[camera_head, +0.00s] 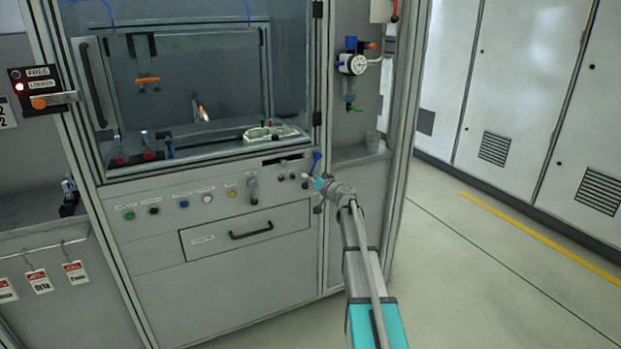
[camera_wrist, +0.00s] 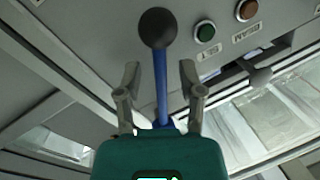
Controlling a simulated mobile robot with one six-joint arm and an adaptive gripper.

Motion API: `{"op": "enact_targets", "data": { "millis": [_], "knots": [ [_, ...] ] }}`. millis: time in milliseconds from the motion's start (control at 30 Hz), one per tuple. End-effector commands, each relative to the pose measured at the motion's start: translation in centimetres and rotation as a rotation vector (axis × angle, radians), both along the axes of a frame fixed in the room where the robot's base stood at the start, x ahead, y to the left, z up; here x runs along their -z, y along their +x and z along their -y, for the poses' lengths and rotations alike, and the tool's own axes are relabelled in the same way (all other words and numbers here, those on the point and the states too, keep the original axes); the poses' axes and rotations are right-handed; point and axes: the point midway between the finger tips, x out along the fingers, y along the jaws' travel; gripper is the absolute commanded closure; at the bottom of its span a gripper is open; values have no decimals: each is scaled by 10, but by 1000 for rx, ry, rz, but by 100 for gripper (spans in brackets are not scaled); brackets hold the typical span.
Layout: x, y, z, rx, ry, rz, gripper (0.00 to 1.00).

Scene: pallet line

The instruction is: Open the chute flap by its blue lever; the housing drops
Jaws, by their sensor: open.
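The blue lever (camera_head: 316,160) sticks up at the right end of the cabinet's front panel. In the wrist view, the blue lever (camera_wrist: 161,88) ends in a black ball knob. My gripper (camera_head: 311,182) is open, close to the lever. In the wrist view, the lever's shaft lies between the two spread fingers of my gripper (camera_wrist: 160,75), with gaps on both sides. A dark slot (camera_head: 283,160) is left of the lever; I cannot make out the flap. A pale greenish part (camera_head: 270,132), perhaps the housing, lies inside behind the window.
A row of coloured buttons (camera_head: 184,204) and a drawer with a black handle (camera_head: 251,230) are on the panel. A cabinet post (camera_head: 398,150) stands just right of my gripper. A gauge (camera_head: 352,64) hangs above. The floor (camera_head: 480,260) to the right is clear.

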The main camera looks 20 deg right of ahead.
Motion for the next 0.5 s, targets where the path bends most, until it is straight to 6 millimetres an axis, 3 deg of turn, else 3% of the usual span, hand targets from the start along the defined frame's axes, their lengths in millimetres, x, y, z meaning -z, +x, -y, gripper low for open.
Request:
{"op": "enact_targets", "data": {
  "millis": [433,500],
  "knots": [
    [0,7,-2,0,0,0,50],
    [0,7,-3,0,0,0,60]
  ]
}}
